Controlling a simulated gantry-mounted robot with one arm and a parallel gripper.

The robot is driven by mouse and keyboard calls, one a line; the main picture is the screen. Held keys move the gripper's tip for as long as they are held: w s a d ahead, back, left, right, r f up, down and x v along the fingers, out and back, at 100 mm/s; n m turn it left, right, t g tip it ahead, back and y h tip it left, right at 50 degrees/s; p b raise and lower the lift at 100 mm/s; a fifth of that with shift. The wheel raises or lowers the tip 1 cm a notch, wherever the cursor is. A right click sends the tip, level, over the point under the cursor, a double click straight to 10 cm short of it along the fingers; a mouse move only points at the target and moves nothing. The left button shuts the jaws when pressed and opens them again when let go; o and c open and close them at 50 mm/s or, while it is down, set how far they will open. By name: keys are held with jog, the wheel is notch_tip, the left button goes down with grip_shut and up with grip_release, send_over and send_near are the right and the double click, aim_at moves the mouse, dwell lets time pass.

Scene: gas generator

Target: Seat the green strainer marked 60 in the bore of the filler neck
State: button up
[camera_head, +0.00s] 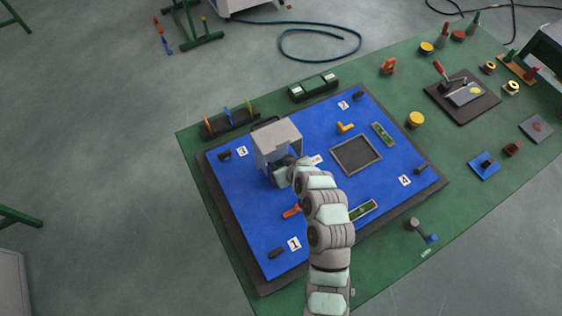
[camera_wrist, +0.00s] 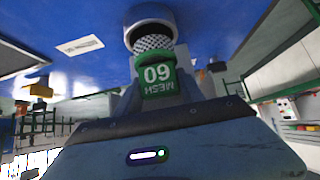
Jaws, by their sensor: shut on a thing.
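The green strainer (camera_wrist: 157,75), with 60 and MESH on its collar, is held in my gripper (camera_wrist: 158,92) in the wrist view. The lettering appears upside down. The strainer's pale wire-mesh end points to the grey round filler neck (camera_wrist: 141,14) and overlaps its dark bore. I cannot tell how far the mesh is inside the bore; the green collar is outside it. In the head view my gripper (camera_head: 283,174) is just in front of and below a grey box-shaped housing (camera_head: 277,138) on the blue board; the strainer and neck cannot be made out there.
The blue board (camera_head: 250,205) lies on a green table (camera_head: 415,150). An orange part (camera_head: 291,212) lies close to my arm. A square grey frame (camera_head: 356,154), a yellow elbow (camera_head: 345,127) and green strips are to the right. Bare board lies left of my gripper.

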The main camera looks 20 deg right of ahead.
jog(key=shift+f+b, duration=1.2)
jog(key=shift+f, duration=0.85)
jog(key=o, duration=1.5)
jog(key=v, duration=1)
jog(key=shift+s+r+p, duration=0.3)
jog(key=shift+p, duration=0.05)
